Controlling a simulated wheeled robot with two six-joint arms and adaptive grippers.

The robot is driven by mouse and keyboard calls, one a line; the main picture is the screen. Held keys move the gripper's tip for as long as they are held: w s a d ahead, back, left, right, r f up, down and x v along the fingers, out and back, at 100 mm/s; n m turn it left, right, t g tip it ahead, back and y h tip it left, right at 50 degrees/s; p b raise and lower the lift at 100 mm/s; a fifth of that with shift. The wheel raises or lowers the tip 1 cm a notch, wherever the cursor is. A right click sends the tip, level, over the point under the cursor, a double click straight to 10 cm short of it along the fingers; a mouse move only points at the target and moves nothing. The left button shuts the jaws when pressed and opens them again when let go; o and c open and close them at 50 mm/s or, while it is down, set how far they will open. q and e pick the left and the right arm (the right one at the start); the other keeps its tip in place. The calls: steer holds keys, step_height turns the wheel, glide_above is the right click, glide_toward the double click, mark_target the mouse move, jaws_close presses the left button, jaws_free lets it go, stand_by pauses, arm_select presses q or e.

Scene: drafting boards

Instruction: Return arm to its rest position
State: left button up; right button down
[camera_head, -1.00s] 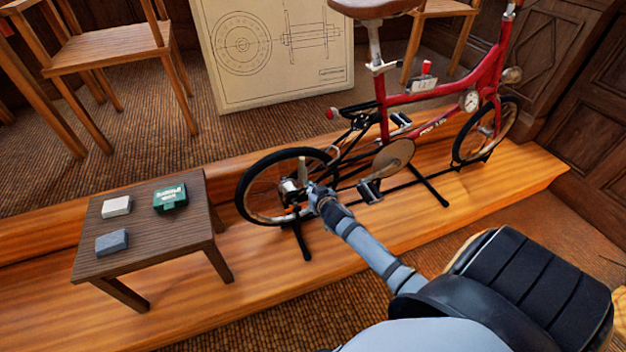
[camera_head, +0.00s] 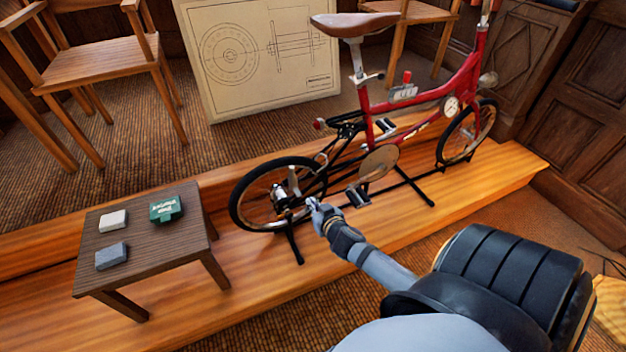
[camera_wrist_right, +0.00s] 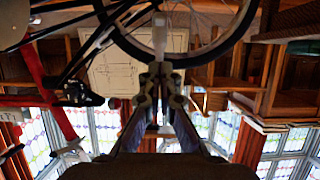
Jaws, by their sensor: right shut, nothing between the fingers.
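My right gripper (camera_head: 312,204) is shut and empty in the head view. It is just in front of the rear wheel (camera_head: 262,222) of a red bicycle (camera_head: 408,104), near the hub and the stand leg. In the right wrist view the closed fingers of my right gripper (camera_wrist_right: 160,72) point up at the wheel (camera_wrist_right: 226,44), with a pale upright part just beyond their tips. I cannot tell whether the fingers touch anything. My left gripper does not show.
The bicycle stands on a black stand on a raised wooden platform (camera_head: 240,300). A small dark table (camera_head: 160,235) at left holds a white block (camera_head: 112,221), a grey block (camera_head: 111,256) and a green box (camera_head: 166,209). Behind are a drawing board (camera_head: 300,90) and wooden chairs (camera_head: 100,75).

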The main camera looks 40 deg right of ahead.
stand_by(0.5)
steer(key=s+f+n+g, duration=0.1)
steer(key=s+f+g, duration=0.2)
steer(key=s+f, duration=0.6)
steer(key=s+a+f+g+y, duration=0.1)
steer(key=s+f+g, duration=0.3)
steer(key=f, duration=0.9)
steer(key=s+f+n+g, duration=0.1)
steer(key=s+f, duration=0.7)
steer(key=f, duration=0.3)
steer(key=s+a+f+n+g+y, duration=0.1)
steer(key=s+a+f+g, duration=0.15)
steer(key=s, duration=0.45)
steer(key=s+a+f+g, duration=0.1)
steer(key=s+a+f, duration=0.3)
steer(key=s, duration=0.4)
step_height(320, 180, up, 14)
steer(key=s+p, duration=0.2)
steer(key=p, duration=1.3)
steer(key=shift+s+d+f, duration=0.2)
steer(key=shift+s+d, duration=0.1)
steer(key=shift+d, duration=0.15)
